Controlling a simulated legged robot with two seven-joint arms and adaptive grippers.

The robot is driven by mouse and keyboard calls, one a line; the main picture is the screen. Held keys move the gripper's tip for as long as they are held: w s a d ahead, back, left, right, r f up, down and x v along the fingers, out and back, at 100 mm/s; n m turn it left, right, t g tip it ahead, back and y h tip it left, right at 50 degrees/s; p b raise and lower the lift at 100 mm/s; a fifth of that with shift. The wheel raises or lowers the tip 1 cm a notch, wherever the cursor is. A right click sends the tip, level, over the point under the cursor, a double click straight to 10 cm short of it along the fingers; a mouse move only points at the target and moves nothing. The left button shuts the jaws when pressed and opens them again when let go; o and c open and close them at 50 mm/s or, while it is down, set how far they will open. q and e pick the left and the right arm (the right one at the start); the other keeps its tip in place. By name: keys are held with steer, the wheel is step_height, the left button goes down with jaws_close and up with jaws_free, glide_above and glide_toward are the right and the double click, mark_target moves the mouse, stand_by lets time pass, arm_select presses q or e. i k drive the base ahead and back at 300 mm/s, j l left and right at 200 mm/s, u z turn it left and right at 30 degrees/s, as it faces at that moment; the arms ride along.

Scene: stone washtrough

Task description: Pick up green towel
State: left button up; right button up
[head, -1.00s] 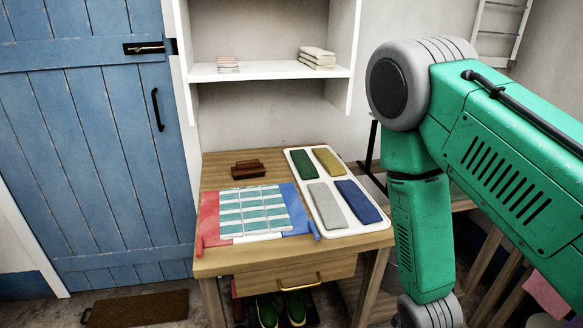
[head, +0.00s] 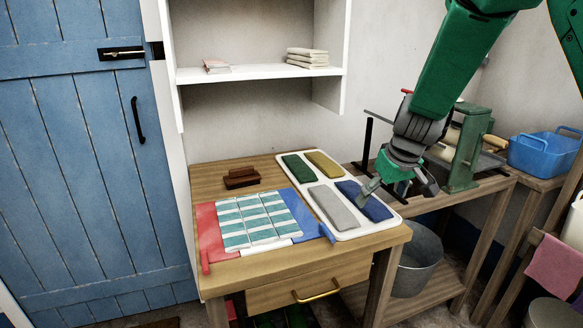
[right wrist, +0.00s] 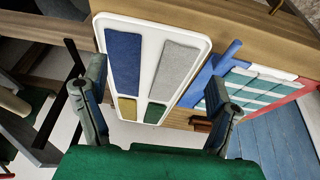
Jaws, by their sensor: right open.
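The green towel (head: 298,167) lies folded flat in the back left compartment of a white tray (head: 346,235) on the wooden table. It also shows in the right wrist view (right wrist: 154,113), at the lower middle of the tray. A yellow towel (head: 323,164), a grey towel (head: 334,208) and a blue towel (head: 365,201) lie in the other compartments. My right gripper (head: 399,187) is open and empty above the tray's right edge, near the blue towel and apart from the green one. Its two fingers show spread in the right wrist view (right wrist: 150,92). My left gripper is not in view.
A brown brush-like block (head: 241,178) and striped cloths (head: 258,218) on a red and blue mat share the table. A white shelf (head: 262,73) stands behind. At right are a green wringer (head: 466,150), a blue basket (head: 544,152) and a metal bucket (head: 415,270).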

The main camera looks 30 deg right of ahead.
mark_target(299, 168)
steer(key=i, duration=1.25)
